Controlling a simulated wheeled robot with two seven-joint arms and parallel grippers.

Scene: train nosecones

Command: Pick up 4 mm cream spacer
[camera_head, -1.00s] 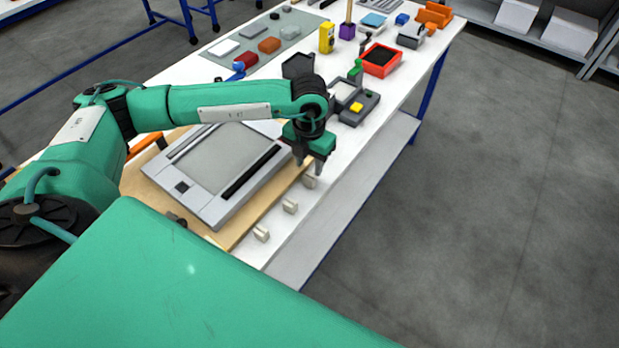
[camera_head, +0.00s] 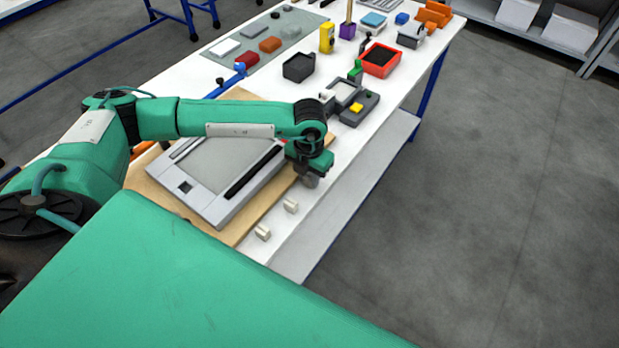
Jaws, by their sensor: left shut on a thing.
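My left gripper (camera_head: 309,180) is at the front edge of the white table, beside the right corner of the wooden board. It points down and is shut on a cream spacer, which its fingers almost wholly hide. Two other small cream spacers stand apart on the table nearer to me, one in the middle (camera_head: 290,206) and one closest (camera_head: 262,232). The spacers are too small here for their thickness to be told. My right gripper is not in view.
A grey framed panel (camera_head: 215,172) lies on the wooden board (camera_head: 243,228) just left of the gripper. A grey device with a yellow button (camera_head: 356,108), a black tray (camera_head: 298,68) and a red bin (camera_head: 380,59) stand farther back. The table's front strip is narrow.

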